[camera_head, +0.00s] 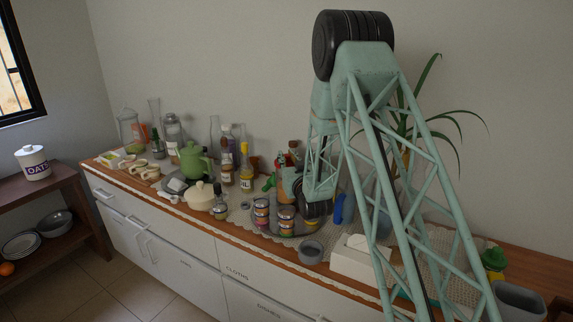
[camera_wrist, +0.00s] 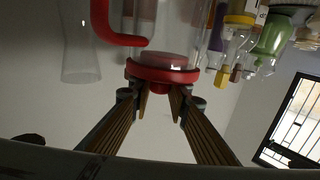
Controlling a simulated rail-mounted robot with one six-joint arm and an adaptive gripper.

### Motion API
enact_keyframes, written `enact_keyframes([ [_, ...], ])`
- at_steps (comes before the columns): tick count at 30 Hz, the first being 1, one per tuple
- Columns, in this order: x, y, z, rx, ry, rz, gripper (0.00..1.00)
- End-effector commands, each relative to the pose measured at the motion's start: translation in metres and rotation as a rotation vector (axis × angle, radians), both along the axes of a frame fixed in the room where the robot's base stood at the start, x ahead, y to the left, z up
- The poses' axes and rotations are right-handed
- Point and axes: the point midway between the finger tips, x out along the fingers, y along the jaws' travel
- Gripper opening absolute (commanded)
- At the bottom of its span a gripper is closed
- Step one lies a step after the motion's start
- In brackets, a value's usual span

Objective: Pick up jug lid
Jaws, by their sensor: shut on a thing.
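The jug lid (camera_wrist: 180,74) is red and sits at the end of a clear glass jug (camera_wrist: 183,35) with a red handle (camera_wrist: 104,28). The jug appears upside down in the wrist view. My gripper (camera_wrist: 160,96) has its two fingers closed around the small red knob of the lid. The lid appears to be still against the jug's rim; I cannot tell whether there is a gap. In the head view my arm covers the gripper and most of the jug.
A green teapot (camera_head: 192,162), a cream pot (camera_head: 199,197) and several bottles (camera_head: 246,170) crowd the counter left of my arm. Stacked cans (camera_head: 261,214) and a grey bowl (camera_head: 311,252) stand near the front. A white box (camera_head: 352,261) and a plant (camera_head: 424,75) are right.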

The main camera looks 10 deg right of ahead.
Motion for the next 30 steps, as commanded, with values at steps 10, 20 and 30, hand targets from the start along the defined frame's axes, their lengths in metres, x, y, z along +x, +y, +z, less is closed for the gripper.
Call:
enact_keyframes([
  [10,0.0,0.0,0.002,0.0,-0.001,0.0,0.06],
  [20,0.0,0.0,0.022,0.0,-0.001,0.0,0.06],
  [30,-0.014,-0.007,0.037,0.0,0.001,-0.001,0.06],
])
